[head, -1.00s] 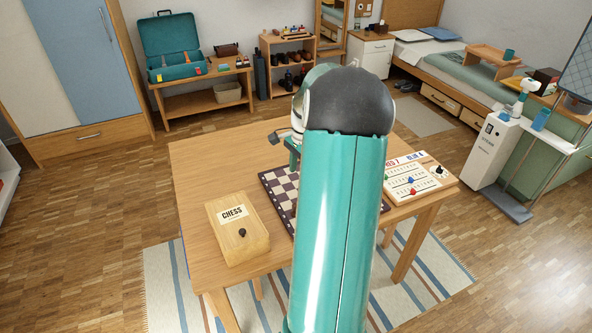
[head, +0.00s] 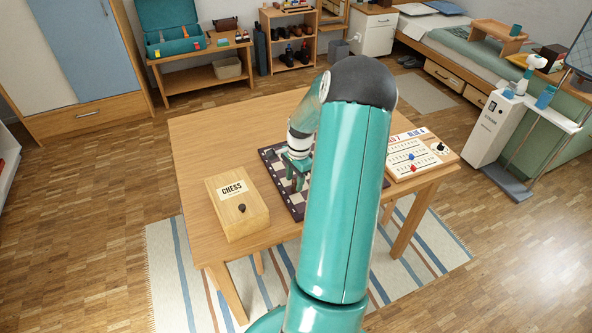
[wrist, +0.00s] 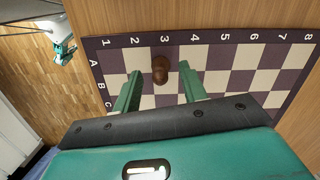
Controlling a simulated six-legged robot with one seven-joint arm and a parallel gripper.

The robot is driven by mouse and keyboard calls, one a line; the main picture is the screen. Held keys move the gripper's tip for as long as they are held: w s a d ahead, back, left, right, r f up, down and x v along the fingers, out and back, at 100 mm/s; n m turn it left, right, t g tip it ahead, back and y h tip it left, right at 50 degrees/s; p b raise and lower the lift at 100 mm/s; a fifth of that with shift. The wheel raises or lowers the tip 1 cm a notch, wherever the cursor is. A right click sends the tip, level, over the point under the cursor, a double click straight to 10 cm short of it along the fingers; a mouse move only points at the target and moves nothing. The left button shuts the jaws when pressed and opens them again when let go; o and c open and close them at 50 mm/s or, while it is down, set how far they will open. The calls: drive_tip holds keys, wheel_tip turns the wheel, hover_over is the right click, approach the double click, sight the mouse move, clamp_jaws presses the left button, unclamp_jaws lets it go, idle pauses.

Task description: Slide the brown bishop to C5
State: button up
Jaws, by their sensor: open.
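The brown bishop (wrist: 160,69) stands on the chessboard (wrist: 243,66) in the wrist view, in the column marked 3 near rows A and B; its exact row is hard to tell. My gripper (wrist: 160,70) is open, one finger on each side of the bishop with a gap on both sides. In the head view my gripper (head: 296,178) is low over the chessboard (head: 270,155), whose right part is hidden behind my arm. In the wrist view my gripper's body hides the lower rows, so C5 is not clearly visible.
A wooden CHESS box (head: 237,210) stands left of the board on the table (head: 210,140). A white score board (head: 410,157) with red and blue markers lies to the right. The table's back left is clear. I see no other chess piece.

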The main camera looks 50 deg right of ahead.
drive_tip(key=shift+f, duration=0.15)
drive_tip(key=shift+c, duration=0.4)
clamp_jaws()
